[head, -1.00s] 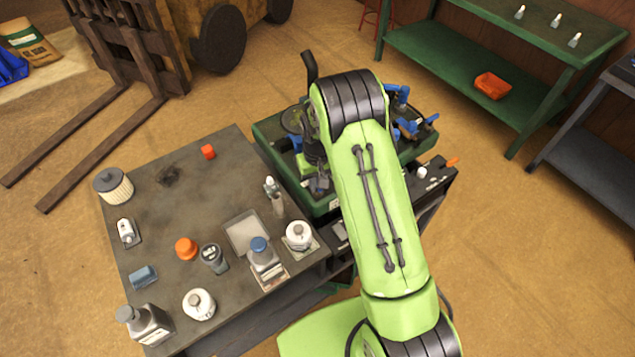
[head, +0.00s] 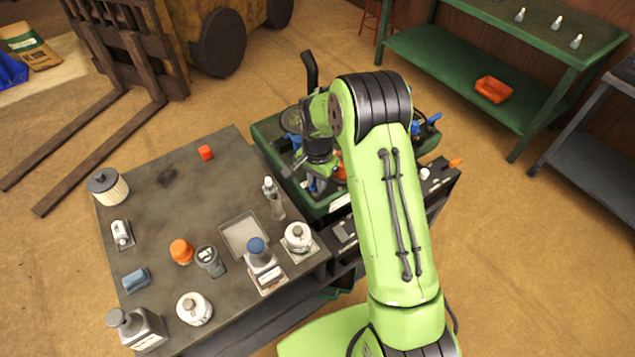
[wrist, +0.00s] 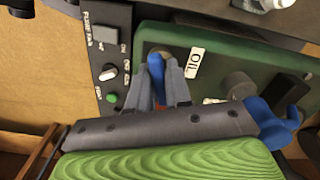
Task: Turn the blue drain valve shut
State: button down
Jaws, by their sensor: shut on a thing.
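The blue drain valve handle (wrist: 156,69) shows in the wrist view, between the fingers of my gripper (wrist: 158,82). The fingers are shut on it, one on each side. It sits by the edge of the green tank (wrist: 226,57), just left of a white "OIL" label (wrist: 194,62). In the picture it runs roughly along the fingers; its lower part and the valve body are hidden by my gripper. In the head view my gripper (head: 316,181) reaches down at the near side of the green tank (head: 268,136), and the handle is hard to tell there.
A dark control panel (wrist: 108,62) with switches and a green button lies close left of my gripper. Another blue fitting (wrist: 284,98) is at right. A grey worktable (head: 150,217) with several bottles stands left of the tank in the head view.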

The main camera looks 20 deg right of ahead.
jog(key=shift+m+b, duration=0.35)
jog(key=shift+m, duration=1.55)
jog(key=c, duration=1.1)
grip_release()
jog(key=shift+c, duration=0.2)
jog(key=shift+r, duration=0.1)
notch_tip(320, 180, up, 16)
jog(key=p, duration=0.2)
jog(key=shift+f, duration=0.2)
